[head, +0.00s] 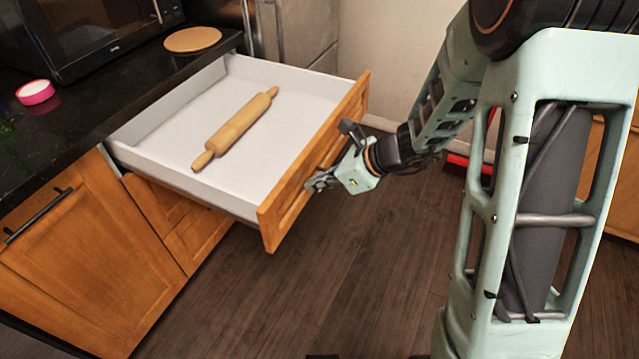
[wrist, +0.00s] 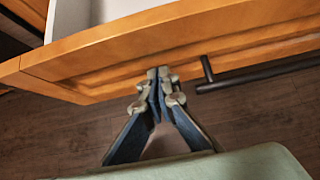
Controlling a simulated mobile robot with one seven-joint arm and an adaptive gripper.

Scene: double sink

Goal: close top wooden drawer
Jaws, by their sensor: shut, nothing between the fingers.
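The top wooden drawer (head: 265,217) is pulled far out from the cabinet below the dark counter. Its white inside is open to view and a rolling pin (head: 236,127) lies in it. My gripper (head: 312,184) is shut and empty, at the outer side of the drawer front. In the wrist view the fingertips (wrist: 160,76) are close against the wooden drawer front (wrist: 110,62), to the left of the dark bar handle (wrist: 255,74). I cannot tell whether they touch the wood.
A black counter (head: 75,115) holds a microwave (head: 90,40), a round wooden board (head: 192,40) and a pink-and-white round item (head: 35,92). A lower cabinet door (head: 90,255) is at the left. Dark wooden floor (head: 340,285) lies clear in front of the drawer.

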